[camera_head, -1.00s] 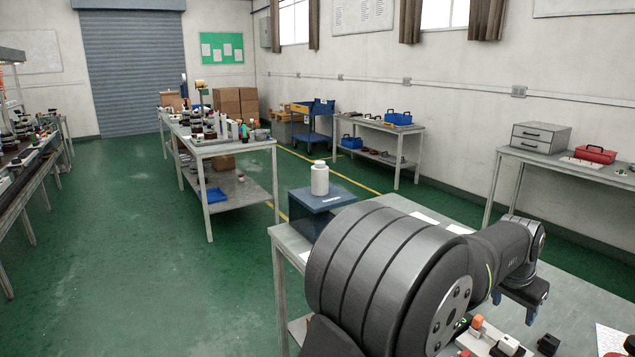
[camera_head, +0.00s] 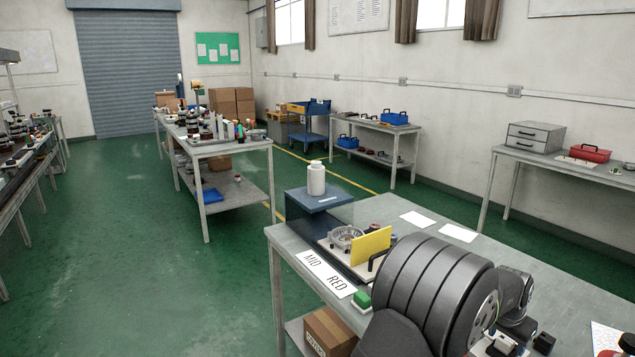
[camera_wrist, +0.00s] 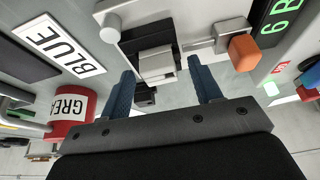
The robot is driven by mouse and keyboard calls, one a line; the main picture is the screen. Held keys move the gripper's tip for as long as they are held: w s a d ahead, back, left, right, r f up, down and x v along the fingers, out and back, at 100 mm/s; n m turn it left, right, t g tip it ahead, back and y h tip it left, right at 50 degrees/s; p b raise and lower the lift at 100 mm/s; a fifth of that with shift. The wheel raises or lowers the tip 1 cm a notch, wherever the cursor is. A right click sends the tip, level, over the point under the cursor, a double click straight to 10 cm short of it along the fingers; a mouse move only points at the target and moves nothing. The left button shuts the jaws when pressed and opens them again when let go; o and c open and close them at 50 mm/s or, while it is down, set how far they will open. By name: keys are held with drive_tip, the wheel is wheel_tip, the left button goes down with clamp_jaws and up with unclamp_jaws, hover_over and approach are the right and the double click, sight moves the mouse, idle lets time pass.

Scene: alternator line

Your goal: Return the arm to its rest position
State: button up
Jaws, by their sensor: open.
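My arm fills the lower right of the head view, bent low over the near workbench (camera_head: 281,245). In the head view my gripper is hidden behind my own arm or too small to make out. In the wrist view my gripper (camera_wrist: 166,97) shows two blue fingers standing apart with nothing held between them. Beyond the fingertips are a black part with a pale block (camera_wrist: 155,66) and an orange block (camera_wrist: 243,52) on a grey fixture. I cannot tell whether the fingers touch anything.
A dark blue box (camera_head: 303,214) with a white bottle (camera_head: 316,178) stands at the bench's back left. A red GREASE can (camera_wrist: 72,117) is close left in the wrist view.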

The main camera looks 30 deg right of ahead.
wheel_tip(320, 180, up, 6)
drive_tip(key=shift+d+r, duration=0.15)
drive_tip(key=shift+r, duration=0.05)
drive_tip(key=w+a+n, duration=0.1)
drive_tip(key=w+a, duration=0.1)
drive_tip(key=w, duration=0.4)
drive_tip(key=w+a+f+n, duration=0.1)
drive_tip(key=w+a, duration=0.2)
drive_tip(key=w, duration=0.3)
drive_tip(key=w+a+n+t, duration=0.1)
drive_tip(key=w+a, duration=0.1)
drive_tip(key=w, duration=0.3)
drive_tip(key=shift+w+a+f, duration=0.3)
drive_tip(key=shift+w+a, duration=0.1)
drive_tip(key=shift+w+a+n, duration=0.3)
drive_tip(key=shift+w+a, duration=0.15)
drive_tip(key=shift+w, duration=0.25)
